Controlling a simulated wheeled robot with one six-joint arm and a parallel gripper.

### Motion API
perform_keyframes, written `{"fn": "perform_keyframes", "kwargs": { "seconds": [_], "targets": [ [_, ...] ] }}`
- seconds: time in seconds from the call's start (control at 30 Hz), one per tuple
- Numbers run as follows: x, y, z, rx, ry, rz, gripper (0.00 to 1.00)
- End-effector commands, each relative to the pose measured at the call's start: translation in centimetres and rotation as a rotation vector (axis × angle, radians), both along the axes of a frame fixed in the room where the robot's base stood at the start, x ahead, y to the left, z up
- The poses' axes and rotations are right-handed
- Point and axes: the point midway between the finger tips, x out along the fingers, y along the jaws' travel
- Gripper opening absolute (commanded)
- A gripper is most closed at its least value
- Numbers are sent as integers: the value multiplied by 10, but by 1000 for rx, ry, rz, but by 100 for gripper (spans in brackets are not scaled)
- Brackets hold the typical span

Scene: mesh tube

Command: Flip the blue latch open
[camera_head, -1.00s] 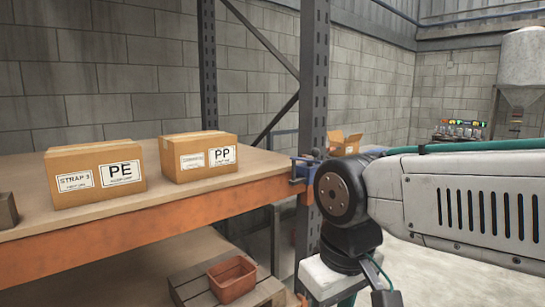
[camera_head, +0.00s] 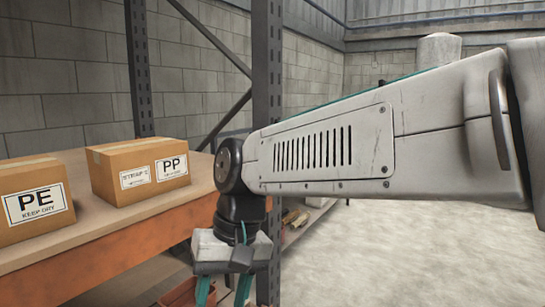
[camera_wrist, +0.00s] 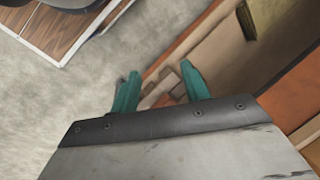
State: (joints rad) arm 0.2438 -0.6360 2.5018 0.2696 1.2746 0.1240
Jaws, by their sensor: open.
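I cannot make out a blue latch in either current view. In the head view my arm and gripper cover the shelf's near corner by the upright. My gripper (camera_head: 223,290) hangs pointing down in front of the shelf's orange edge, with its teal fingers partly cut off by the frame's bottom. In the wrist view the two teal fingers of my gripper (camera_wrist: 159,78) are apart, with nothing held between them. Pale blocky pieces on a lower surface show beyond and between the fingers, too blurred to name.
A PE carton (camera_head: 40,228) and a PP carton (camera_head: 135,168) stand on the shelf with an orange beam (camera_head: 125,247). A dark steel upright (camera_head: 267,70) rises behind my arm. An orange-red bin (camera_head: 178,294) is low at left. Grey floor (camera_head: 400,240) is open at right.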

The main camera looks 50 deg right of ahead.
Motion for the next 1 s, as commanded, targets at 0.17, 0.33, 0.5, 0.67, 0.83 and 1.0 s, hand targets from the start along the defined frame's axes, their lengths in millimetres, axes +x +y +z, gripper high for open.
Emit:
{"fn": "perform_keyframes", "kwargs": {
  "seconds": [0.17,0.33,0.5,0.67,0.83,1.0],
  "targets": [
    [50,-23,19,347,67,-490,46],
    [97,-83,48,705,70,-922,46],
    [122,-184,79,1087,6,-1300,46],
    [112,-280,103,1409,-92,-1532,46],
    [93,-344,125,1658,-179,-1639,46],
    [95,-360,131,1732,-202,-1657,46]
  ]
}}
